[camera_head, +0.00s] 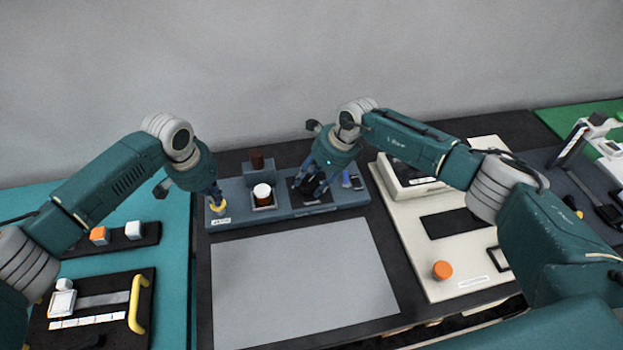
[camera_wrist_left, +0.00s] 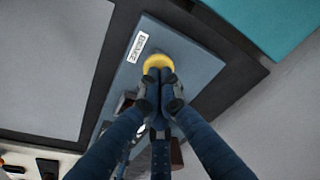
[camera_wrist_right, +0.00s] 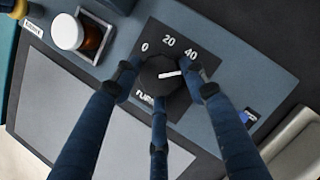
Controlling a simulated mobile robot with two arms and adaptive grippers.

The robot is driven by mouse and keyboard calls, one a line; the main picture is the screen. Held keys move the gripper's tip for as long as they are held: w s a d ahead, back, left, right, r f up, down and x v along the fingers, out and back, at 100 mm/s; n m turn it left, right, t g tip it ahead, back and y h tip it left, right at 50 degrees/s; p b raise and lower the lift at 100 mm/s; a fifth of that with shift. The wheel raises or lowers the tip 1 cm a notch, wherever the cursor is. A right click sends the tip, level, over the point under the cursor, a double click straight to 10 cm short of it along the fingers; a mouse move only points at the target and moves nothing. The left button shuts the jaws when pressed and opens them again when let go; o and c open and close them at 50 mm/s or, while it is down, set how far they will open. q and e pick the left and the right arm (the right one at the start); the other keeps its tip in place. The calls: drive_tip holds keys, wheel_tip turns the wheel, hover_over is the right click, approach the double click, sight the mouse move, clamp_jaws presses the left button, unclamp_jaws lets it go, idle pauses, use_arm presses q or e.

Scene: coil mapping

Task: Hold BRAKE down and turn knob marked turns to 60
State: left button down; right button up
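The yellow BRAKE button (camera_wrist_left: 157,63) is on the blue-grey panel (camera_wrist_left: 185,65) beside its BRAKE label. My left gripper (camera_wrist_left: 158,80) has its fingers together, with the tips at the button and seemingly touching it. How far the button is pressed cannot be told. The black turns knob (camera_wrist_right: 160,74) sits on a black dial plate (camera_wrist_right: 180,35) showing 0, 20 and 40. Its white pointer points right, past the 40 mark, towards one of my fingers; any marks there are hidden. My right gripper (camera_wrist_right: 165,78) has its fingers closed around the knob.
A white-capped amber jar (camera_head: 262,196) stands in a holder between my grippers, with a dark brown cylinder (camera_head: 257,160) behind it. A grey sheet (camera_head: 300,285) lies clear in front. A cream machine with an orange button (camera_head: 442,270) stands to the right.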

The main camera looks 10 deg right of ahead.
use_arm(q)
drive_tip(key=shift+s+f, duration=0.1)
drive_tip(key=shift+f, duration=0.05)
use_arm(e)
drive_tip(key=shift+a+r+m+t+h, duration=0.1)
drive_tip(key=shift+m+t+h, duration=0.15)
drive_tip(key=shift+m, duration=0.55)
drive_tip(key=shift+a+r+m+t+h, duration=0.15)
drive_tip(key=shift+m+t, duration=0.1)
drive_tip(key=shift+m, duration=0.55)
drive_tip(key=shift+c, duration=0.2)
drive_tip(key=shift+w+d+m, duration=0.1)
drive_tip(key=shift+w+m, duration=0.05)
drive_tip(key=shift+m, duration=0.35)
drive_tip(key=o, duration=1.1)
drive_tip(key=shift+o, duration=0.2)
drive_tip(key=v, duration=1.2)
use_arm(q)
wheel_tip(320, 180, up, 8)
use_arm(e)
drive_tip(key=shift+f, duration=0.1)
